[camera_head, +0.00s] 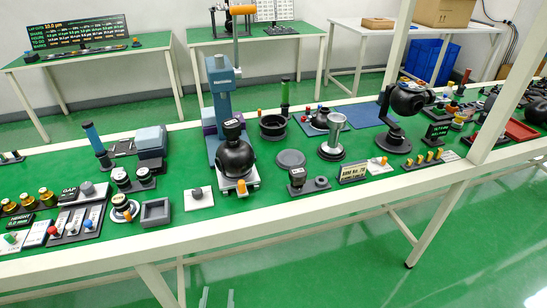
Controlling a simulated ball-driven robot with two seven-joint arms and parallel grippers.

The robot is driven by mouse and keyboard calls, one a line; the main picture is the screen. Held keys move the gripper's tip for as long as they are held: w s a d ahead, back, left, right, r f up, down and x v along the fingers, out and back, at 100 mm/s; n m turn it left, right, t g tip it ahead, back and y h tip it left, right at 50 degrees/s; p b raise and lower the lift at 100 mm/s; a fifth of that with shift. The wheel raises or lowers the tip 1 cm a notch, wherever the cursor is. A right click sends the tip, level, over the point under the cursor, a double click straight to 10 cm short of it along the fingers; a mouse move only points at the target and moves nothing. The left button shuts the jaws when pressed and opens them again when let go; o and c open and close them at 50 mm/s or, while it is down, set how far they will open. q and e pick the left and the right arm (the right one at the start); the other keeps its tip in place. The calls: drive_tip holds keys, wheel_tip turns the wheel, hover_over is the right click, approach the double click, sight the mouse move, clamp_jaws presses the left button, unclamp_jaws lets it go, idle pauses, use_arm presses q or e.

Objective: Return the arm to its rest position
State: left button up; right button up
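Only two thin grey fingertips of my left gripper (217,298) show, at the bottom edge of the head view. They stand apart with bare floor between them, so it is open and empty. It is low in front of the long workbench (330,195), below the front edge and touching nothing. The rest of my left arm is out of frame. My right gripper is not in view.
The bench's green top holds a blue press (219,95) over a black dome (235,158), a black gimbal camera (408,100) and many small fixtures. White legs (435,222) and slanted posts stand in front. Green floor (340,270) is clear below.

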use_arm(q)
drive_tip(key=a+f+m+h, duration=0.3)
drive_tip(key=a+m, duration=0.3)
drive_tip(key=a, duration=0.6)
drive_tip(key=s+a+f+m+g+y, duration=0.1)
drive_tip(key=s+a+f+m+g, duration=0.45)
drive_tip(key=a+f+m, duration=0.45)
drive_tip(key=s+a+f+m+g+y, duration=0.1)
drive_tip(key=s+a+f+m+g, duration=0.45)
drive_tip(key=f+m, duration=0.6)
drive_tip(key=s+a+f+m+g+y, duration=0.25)
drive_tip(key=s+a+m, duration=0.35)
drive_tip(key=s+a, duration=0.5)
drive_tip(key=s+a+f+m+g+y, duration=0.1)
drive_tip(key=s+a+m+g+y, duration=0.4)
drive_tip(key=s+a, duration=0.65)
drive_tip(key=s+d+f+h, duration=0.1)
drive_tip(key=d+f+h, duration=0.1)
drive_tip(key=d, duration=1)
drive_tip(key=s+d+f+h, duration=0.2)
drive_tip(key=d+f, duration=0.2)
drive_tip(key=d, duration=0.8)
drive_tip(key=s+d+f+h, duration=0.2)
drive_tip(key=d+f+h, duration=0.1)
drive_tip(key=d, duration=0.9)
drive_tip(key=shift+d+n, duration=0.35)
drive_tip(key=shift+n, duration=0.1)
